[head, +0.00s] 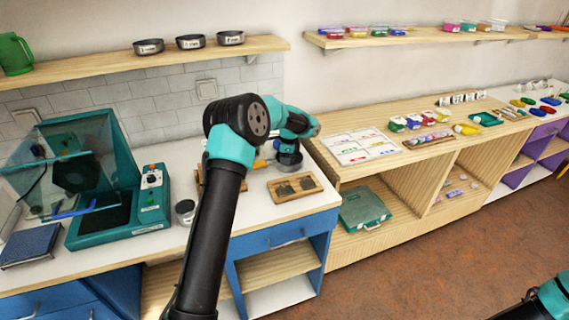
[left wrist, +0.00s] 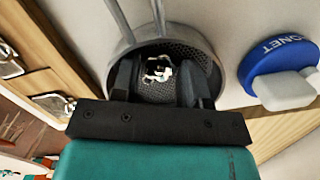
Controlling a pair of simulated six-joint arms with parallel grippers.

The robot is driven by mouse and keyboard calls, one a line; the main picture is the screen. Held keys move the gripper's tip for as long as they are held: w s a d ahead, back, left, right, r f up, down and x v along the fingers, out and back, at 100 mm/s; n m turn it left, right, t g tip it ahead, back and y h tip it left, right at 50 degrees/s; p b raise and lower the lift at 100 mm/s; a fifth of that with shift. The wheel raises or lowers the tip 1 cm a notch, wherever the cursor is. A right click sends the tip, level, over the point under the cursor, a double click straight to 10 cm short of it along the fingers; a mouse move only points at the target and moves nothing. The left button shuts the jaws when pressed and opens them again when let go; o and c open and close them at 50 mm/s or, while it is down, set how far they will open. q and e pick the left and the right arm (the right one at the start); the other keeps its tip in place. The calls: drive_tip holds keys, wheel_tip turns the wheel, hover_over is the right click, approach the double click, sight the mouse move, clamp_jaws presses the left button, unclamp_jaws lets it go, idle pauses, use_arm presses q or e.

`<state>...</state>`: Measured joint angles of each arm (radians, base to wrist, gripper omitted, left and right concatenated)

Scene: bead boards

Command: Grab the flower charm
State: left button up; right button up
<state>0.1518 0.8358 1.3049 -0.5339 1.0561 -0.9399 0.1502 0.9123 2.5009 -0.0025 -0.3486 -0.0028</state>
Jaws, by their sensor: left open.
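A small silver charm (left wrist: 158,68) lies in a round mesh-bottomed metal strainer (left wrist: 118,58) in the left wrist view; its outline is too small to be sure it is a flower. My left gripper (left wrist: 157,85) is open, its two dark fingers reaching over the strainer on either side of the charm. The charm is not held. In the head view my left gripper (head: 289,150) points down at a dark round vessel (head: 288,162) on the white counter, and the charm is hidden. At the lower right, part of my right arm shows; its gripper is out of frame.
A wooden tray (head: 271,191) with grey pieces lies near the strainer. A blue round magnet (left wrist: 275,70) lies right of the strainer in the wrist view. A teal machine (head: 150,200) stands at left; a small tin (head: 185,208) is by my arm.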

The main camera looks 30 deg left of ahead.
use_arm(q)
drive_tip(key=shift+f, duration=0.1)
drive_tip(key=shift+c, duration=0.2)
drive_tip(key=c, duration=0.5)
drive_tip(key=shift+c, duration=0.2)
drive_tip(key=shift+r, duration=1.9)
drive_tip(key=s+d, duration=0.2)
drive_tip(key=s, duration=0.2)
drive_tip(key=s+d, duration=0.3)
drive_tip(key=s, duration=0.2)
drive_tip(key=s+d+r, duration=0.1)
drive_tip(key=s+d, duration=0.2)
drive_tip(key=s, duration=0.1)
drive_tip(key=shift+s+d+r, duration=0.1)
drive_tip(key=shift+s+d, duration=0.05)
drive_tip(key=shift+s, duration=0.2)
